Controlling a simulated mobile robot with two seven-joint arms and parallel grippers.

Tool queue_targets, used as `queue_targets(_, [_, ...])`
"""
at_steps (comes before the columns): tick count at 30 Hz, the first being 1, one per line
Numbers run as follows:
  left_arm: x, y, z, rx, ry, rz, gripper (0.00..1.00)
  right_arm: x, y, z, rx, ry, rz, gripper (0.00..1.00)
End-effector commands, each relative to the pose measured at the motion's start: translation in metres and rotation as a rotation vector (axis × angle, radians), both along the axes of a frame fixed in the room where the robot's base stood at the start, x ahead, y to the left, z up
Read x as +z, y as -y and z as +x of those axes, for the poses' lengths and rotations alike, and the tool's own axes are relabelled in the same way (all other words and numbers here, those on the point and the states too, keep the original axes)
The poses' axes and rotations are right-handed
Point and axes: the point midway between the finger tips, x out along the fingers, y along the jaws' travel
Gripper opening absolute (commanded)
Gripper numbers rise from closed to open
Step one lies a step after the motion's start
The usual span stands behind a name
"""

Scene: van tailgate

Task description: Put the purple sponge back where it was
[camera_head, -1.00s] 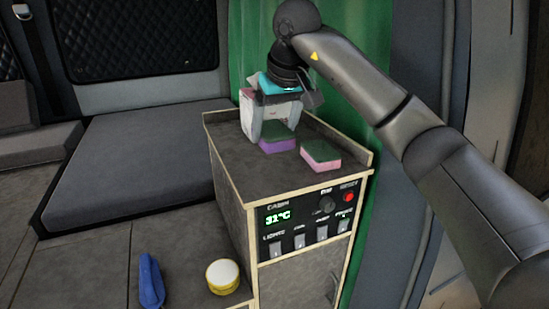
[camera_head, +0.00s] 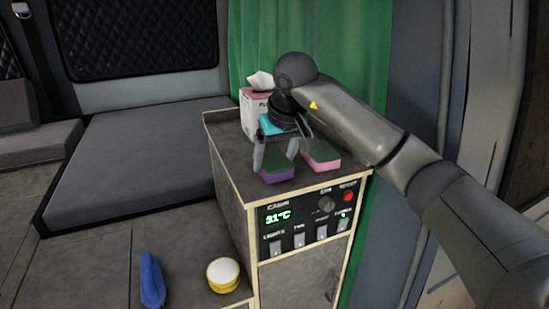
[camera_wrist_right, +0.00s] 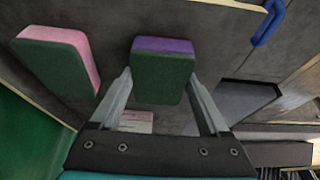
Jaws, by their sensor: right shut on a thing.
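The purple sponge (camera_head: 277,174), with a dark green top, is between the fingers of my right gripper (camera_head: 275,160) at the front of the cabinet top (camera_head: 228,150). In the right wrist view the purple sponge (camera_wrist_right: 163,72) sits between the two fingertips, and the gripper is shut on it. I cannot tell whether its underside touches the top. A pink sponge (camera_head: 322,160) with a green top lies just right of it; it also shows in the right wrist view (camera_wrist_right: 60,62). My left gripper is not in view.
A tissue box (camera_head: 249,115) stands behind the gripper. A control panel (camera_head: 310,225) is on the cabinet front. A blue cloth-like object (camera_head: 152,280) and a round yellow-and-white container (camera_head: 223,275) are lower left. A green curtain (camera_head: 243,50) hangs behind.

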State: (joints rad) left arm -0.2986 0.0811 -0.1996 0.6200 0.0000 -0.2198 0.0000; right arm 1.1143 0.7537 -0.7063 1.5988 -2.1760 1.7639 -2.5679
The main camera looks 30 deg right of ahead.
Motion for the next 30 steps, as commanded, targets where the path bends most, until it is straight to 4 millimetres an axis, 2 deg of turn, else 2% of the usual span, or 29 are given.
queue_targets(1, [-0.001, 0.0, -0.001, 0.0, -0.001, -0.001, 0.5, -0.002, 0.0, 0.0, 0.0, 0.0, -0.001, 0.35])
queue_targets(2, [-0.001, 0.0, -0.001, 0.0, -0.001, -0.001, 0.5, -0.002, 0.0, 0.0, 0.0, 0.0, 0.0, 0.81])
queue_targets(7, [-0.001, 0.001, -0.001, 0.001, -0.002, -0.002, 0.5, -0.001, 0.0, 0.0, 0.0, 0.0, 0.0, 1.0])
queue_targets(14, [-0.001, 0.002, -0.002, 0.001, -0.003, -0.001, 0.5, -0.001, 0.0, 0.0, 0.0, 0.0, 0.0, 1.0])
queue_targets(18, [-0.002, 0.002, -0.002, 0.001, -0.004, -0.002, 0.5, 0.006, 0.0, -0.002, 0.0, 0.003, 0.0, 1.0])
queue_targets(23, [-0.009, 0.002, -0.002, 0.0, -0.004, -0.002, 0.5, 0.028, 0.0, -0.011, 0.0, 0.006, 0.0, 1.0])
queue_targets(30, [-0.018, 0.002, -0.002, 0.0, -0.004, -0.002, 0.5, 0.07, -0.002, -0.029, 0.001, 0.005, -0.002, 1.0])
